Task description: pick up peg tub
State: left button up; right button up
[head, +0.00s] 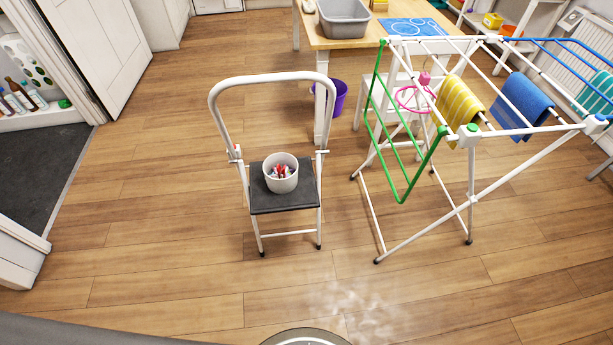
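The peg tub (281,185) is a small white round tub with red and other coloured pegs inside. It stands upright on the dark step of a white step stool (264,204), near the middle of the head view. The stool's tall curved white rail rises behind the tub. Neither of my grippers shows in this view.
A white drying rack (470,202) with a yellow striped cloth (460,98) and a blue cloth (522,99) stands to the right. Behind are a wooden table (345,36) with a grey basin (343,17) and a purple bucket (338,97). Wooden floor is clear before and left of the stool.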

aim_at(285, 185)
jog(key=z, duration=2.25)
jog(key=i, duration=2.7)
jog(key=u, duration=3.3)
jog(key=i, duration=0.5)
jog(key=z, duration=0.15)
